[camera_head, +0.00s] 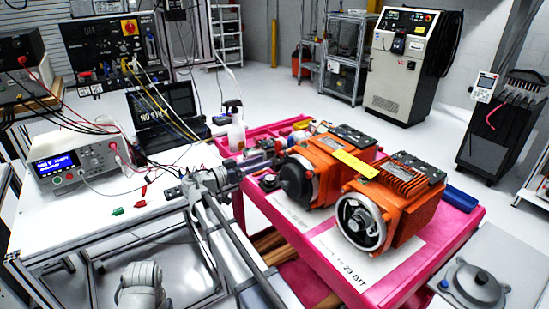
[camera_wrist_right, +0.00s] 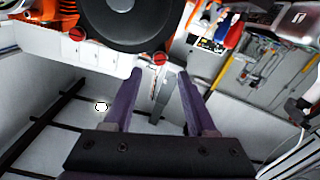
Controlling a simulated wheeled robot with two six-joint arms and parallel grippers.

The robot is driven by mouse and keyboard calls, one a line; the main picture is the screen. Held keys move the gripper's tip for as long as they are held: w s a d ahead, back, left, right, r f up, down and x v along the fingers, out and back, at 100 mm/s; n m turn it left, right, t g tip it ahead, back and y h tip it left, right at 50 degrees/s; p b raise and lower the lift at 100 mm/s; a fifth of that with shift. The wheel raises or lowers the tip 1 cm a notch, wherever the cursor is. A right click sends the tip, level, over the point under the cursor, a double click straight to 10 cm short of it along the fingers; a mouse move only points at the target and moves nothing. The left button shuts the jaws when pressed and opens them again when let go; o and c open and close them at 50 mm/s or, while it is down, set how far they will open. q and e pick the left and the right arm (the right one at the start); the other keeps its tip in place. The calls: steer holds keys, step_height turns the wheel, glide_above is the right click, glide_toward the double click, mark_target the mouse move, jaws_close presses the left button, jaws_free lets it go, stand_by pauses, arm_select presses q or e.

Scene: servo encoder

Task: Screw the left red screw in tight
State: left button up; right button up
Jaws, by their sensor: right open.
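The orange motor with a black round cover (camera_head: 295,180) stands on the pink bench. In the right wrist view the black cover (camera_wrist_right: 130,22) fills the top middle. One red screw (camera_wrist_right: 159,58) shows just beyond and between my fingertips, apart from both. Another red screw (camera_wrist_right: 76,34) sits left of it in that picture. My right gripper (camera_head: 255,162) points at the cover's side from the left. Its purple fingers are spread and empty in the wrist view (camera_wrist_right: 160,78). The screws are too small to tell in the head view. My left gripper is not seen.
A second orange motor (camera_head: 390,205) stands at right on the pink bench (camera_head: 445,235). A pink tool tray (camera_head: 262,130) and a spray bottle (camera_head: 236,128) are behind. The white table (camera_head: 70,210) at left holds a meter (camera_head: 75,160) and wires.

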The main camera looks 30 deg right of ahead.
mark_target(280, 155)
steer(key=shift+w+d, duration=0.15)
steer(key=shift+d, duration=1.4)
steer(key=shift+w+d, duration=0.1)
steer(key=shift+d, duration=1.45)
steer(key=shift+c, duration=0.3)
jaws_close()
